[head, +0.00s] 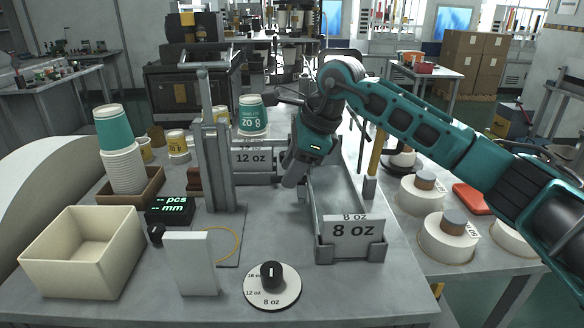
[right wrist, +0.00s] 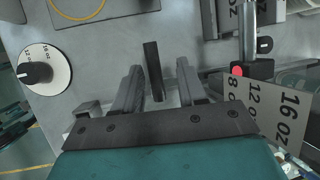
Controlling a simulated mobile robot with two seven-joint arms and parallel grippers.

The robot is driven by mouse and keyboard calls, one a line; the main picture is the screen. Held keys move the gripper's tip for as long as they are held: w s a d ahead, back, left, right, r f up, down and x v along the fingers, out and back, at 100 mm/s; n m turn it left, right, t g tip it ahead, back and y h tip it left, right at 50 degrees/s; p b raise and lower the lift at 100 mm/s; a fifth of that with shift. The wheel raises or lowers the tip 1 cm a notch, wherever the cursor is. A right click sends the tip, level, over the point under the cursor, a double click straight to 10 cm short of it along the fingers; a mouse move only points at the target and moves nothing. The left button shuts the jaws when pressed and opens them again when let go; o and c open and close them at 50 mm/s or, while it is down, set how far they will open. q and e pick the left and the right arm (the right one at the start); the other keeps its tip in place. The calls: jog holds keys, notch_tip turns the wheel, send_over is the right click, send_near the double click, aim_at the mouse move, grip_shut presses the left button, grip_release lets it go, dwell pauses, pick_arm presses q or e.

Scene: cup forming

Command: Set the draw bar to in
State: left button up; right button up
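My right gripper (head: 293,178) points down over the table, left of the grey 8 oz tray (head: 338,185). In the right wrist view its fingers (right wrist: 160,88) stand apart, with a dark upright bar (right wrist: 152,65) between them and a gap on each side. This bar may be the draw bar, but I cannot tell for sure; the gripper hides it in the head view. Whether it is in or out is not clear. A round dial (head: 285,292) with a black knob stands at the front, and also shows in the right wrist view (right wrist: 60,72). My left gripper is not in view.
A grey upright frame (head: 215,160) and the 12 oz holder (head: 254,158) stand left of the gripper. A white block (head: 190,265) and cream bin (head: 82,250) are at front left. A size plate (right wrist: 262,105) and red-tipped post (right wrist: 237,71) are beside the fingers in the wrist view.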

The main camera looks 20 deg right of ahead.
jog(key=v, duration=1.3)
jog(key=shift+a, duration=0.1)
